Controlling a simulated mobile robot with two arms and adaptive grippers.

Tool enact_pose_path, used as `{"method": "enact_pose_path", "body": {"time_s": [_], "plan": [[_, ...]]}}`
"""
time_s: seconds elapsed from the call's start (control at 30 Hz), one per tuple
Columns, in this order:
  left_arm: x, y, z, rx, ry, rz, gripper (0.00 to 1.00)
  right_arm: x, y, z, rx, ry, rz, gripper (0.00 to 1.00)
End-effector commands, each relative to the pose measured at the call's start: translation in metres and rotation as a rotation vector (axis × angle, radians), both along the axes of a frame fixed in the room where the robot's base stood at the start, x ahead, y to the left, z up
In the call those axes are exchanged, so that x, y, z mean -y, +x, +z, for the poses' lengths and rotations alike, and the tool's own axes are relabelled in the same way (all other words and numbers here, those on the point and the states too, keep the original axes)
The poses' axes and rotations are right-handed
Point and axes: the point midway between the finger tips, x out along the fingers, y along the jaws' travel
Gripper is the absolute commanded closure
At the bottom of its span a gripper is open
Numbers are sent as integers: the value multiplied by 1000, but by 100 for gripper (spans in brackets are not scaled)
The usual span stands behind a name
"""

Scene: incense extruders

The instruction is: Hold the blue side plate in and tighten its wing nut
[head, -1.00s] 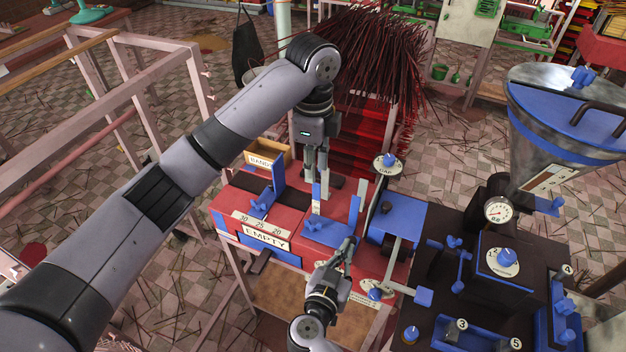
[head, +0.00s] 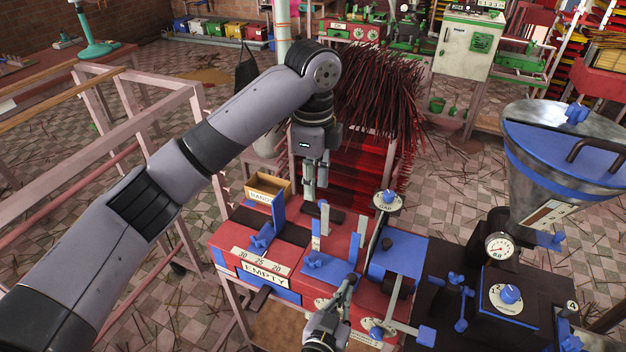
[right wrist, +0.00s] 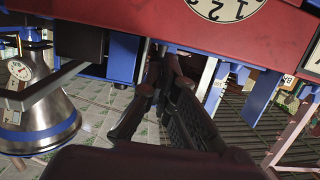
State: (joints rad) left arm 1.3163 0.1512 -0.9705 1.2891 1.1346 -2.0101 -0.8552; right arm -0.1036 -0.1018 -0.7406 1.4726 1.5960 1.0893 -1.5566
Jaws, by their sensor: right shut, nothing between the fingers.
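A blue side plate (head: 316,229) stands upright on the red tabletop, with a flat blue base (head: 333,270) at its foot. A blue wing nut (head: 314,259) sits on that base. My left gripper (head: 316,196) points down just above the plate's top; I cannot tell how far its fingers are apart. My right gripper (head: 350,280) is shut and empty, its tips beside the right end of the base. In the right wrist view the shut right gripper (right wrist: 158,85) is close under the red edge, with a blue wing nut (right wrist: 240,72) to its right.
A second upright blue plate (head: 279,214) with its own wing nut (head: 262,238) stands to the left, behind the "EMPTY" label (head: 264,274). A blue-topped machine part (head: 400,250) and a dial knob (head: 389,197) crowd the right. A small wooden tray (head: 268,187) lies behind.

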Motion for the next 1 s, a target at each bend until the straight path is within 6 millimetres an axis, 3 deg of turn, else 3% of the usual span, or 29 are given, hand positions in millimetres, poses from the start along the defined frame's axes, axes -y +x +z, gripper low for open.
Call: {"method": "enact_pose_path", "body": {"time_s": [0.7, 1.0], "plan": [[0, 0, 14, 0, 0, 0, 74, -15, -41, 0, -2, 0, 0, 100], [0, 0, 14, 0, 0, 0, 74, -16, -45, 0, -1, 0, 0, 100]]}}
